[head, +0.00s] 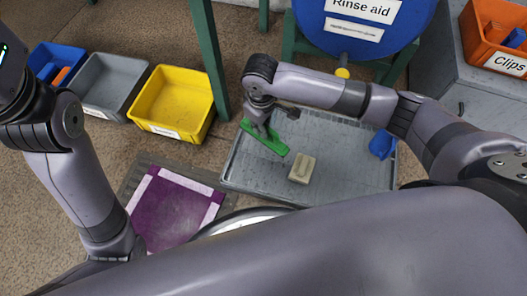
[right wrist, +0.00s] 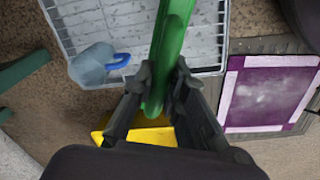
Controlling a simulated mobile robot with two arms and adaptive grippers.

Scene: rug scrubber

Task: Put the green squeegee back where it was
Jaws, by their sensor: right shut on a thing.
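The green squeegee (head: 264,139) is in my right gripper (head: 262,124), above the left part of the grey tray (head: 348,150) in the head view. In the right wrist view my right gripper (right wrist: 164,75) is shut on the green squeegee (right wrist: 173,35). Its lower end shows between the fingers, and its far end runs out of the top of the picture. The wire-like tray (right wrist: 70,30) lies beyond it. My left arm is at the left of the head view, but its gripper does not show.
A tan block (head: 302,168) and a blue item (head: 382,144) are on the tray. A purple rug (head: 170,210) lies left. Yellow (head: 175,98), grey (head: 112,82) and blue (head: 60,58) bins stand behind. A bluish translucent container (right wrist: 95,64) is by the tray edge.

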